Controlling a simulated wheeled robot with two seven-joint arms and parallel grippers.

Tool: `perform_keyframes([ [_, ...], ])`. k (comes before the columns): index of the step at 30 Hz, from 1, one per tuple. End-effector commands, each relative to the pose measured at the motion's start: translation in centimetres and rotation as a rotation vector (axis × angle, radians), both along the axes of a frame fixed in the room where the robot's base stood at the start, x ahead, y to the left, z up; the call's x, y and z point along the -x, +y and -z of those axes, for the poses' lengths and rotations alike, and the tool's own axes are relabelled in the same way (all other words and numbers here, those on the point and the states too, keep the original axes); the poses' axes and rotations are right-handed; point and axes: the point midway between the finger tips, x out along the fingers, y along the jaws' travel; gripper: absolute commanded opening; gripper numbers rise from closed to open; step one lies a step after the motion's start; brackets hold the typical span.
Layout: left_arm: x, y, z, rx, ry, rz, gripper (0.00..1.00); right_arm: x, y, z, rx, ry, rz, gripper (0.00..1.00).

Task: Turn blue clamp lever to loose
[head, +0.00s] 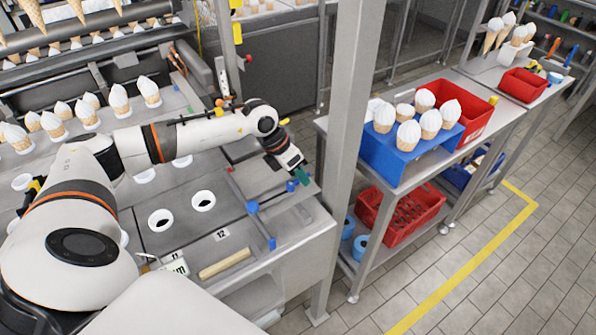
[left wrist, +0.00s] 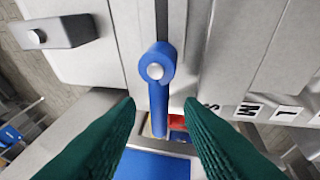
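The blue clamp lever (left wrist: 158,108) shows in the left wrist view, with a round head around a pale bolt and a straight arm pointing down the picture. My left gripper (left wrist: 160,104) has its two green fingers spread, one on each side of the lever arm, with a visible gap on both sides. In the head view, my left gripper (head: 300,176) is over the right end of the metal worktop. Blue parts (head: 252,206) show to its lower left there; I cannot tell which belongs to this lever. My right gripper is not in view.
A red patch (left wrist: 177,122) lies beside the lever arm. A grey block with a round stud (left wrist: 37,38) is at upper left. In the head view, a steel post (head: 345,140) stands just right of the gripper, and a shelf with a blue crate (head: 385,158) is beyond it.

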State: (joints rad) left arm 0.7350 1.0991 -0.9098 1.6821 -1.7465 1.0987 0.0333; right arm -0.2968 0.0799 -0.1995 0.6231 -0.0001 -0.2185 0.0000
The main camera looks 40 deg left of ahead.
Motion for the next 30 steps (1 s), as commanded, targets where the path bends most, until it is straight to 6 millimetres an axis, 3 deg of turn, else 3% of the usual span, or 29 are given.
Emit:
perform_keyframes([
  [1, 0.0, 0.0, 0.0, 0.000, 0.000, 0.000, 0.34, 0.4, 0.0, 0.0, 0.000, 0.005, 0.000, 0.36],
  [7, 0.0, 0.0, 0.0, 0.000, 0.001, 0.000, 0.02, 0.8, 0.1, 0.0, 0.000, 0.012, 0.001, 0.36],
  [8, 0.0, 0.0, 0.0, 0.000, 0.001, 0.000, 0.00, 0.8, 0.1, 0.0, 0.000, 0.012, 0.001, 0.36],
  [20, 0.0, -0.1, 0.2, 0.000, 0.001, 0.058, 0.00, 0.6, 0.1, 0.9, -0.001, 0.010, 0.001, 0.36],
  [30, 0.2, -0.7, 0.4, 0.001, -0.002, 0.307, 0.00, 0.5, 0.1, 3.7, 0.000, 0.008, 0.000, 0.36],
])
